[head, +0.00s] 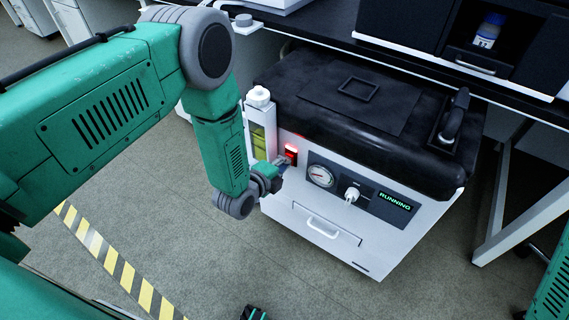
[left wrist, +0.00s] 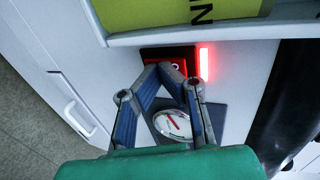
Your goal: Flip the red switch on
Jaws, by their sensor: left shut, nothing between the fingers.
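The red switch (head: 291,157) sits on the upper left of the white front of a pump-like machine (head: 325,245), with a glowing red light just above it. In the left wrist view the switch (left wrist: 178,62) is a red rocker in a dark frame, with the lit red bar (left wrist: 204,63) beside it. My left gripper (head: 284,162) is at the switch, shut and empty. In the left wrist view its fingertips (left wrist: 168,68) come together over the switch's lower edge and hide part of it. I cannot tell whether they touch it.
A round gauge (head: 321,176), a white knob (head: 351,195) and a display reading "RUNNING" (head: 395,201) are right of the switch. The bench edge (head: 455,74) overhangs behind the machine's black top.

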